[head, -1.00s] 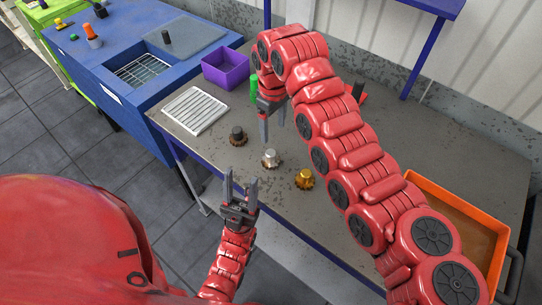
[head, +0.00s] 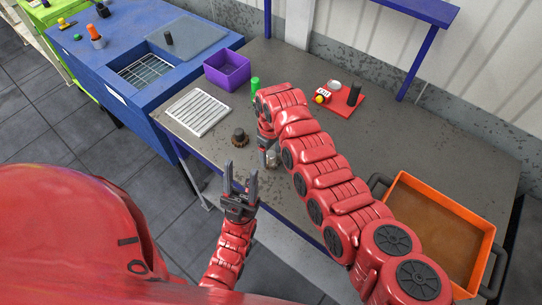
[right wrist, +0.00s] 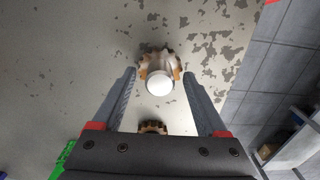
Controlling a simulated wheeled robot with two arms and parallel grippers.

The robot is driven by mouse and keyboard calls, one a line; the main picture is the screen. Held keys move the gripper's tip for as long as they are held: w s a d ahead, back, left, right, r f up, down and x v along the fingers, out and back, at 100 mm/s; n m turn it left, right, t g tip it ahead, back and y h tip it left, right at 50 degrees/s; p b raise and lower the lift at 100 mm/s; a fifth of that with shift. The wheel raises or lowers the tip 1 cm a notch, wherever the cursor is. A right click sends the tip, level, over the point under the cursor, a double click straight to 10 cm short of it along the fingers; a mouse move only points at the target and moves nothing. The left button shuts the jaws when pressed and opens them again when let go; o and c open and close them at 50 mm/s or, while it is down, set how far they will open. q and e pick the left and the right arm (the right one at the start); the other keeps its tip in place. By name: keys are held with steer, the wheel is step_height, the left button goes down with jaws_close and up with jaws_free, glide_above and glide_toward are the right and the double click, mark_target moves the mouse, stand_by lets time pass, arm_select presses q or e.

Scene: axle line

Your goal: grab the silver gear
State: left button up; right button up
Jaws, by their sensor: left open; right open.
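The silver gear (head: 271,160) stands on the grey table in the head view, partly hidden by my right gripper (head: 266,147). In the right wrist view the silver gear (right wrist: 160,83) shows its pale round top over a brown toothed base. It lies between the tips of my open right gripper (right wrist: 160,76), with a gap on each side. My left gripper (head: 240,176) is open and empty over the table's front edge. The gold gear seen earlier is hidden behind my right arm.
A dark gear (head: 239,137) stands just left of the silver one. A white ribbed tray (head: 198,111), a purple bin (head: 227,71) and a green object (head: 255,84) are behind. A red board (head: 344,101) lies at the back. An orange-rimmed tray (head: 440,204) is right.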

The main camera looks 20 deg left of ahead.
steer(key=shift+f, duration=0.1)
jaws_close()
stand_by(0.3)
stand_by(1.1)
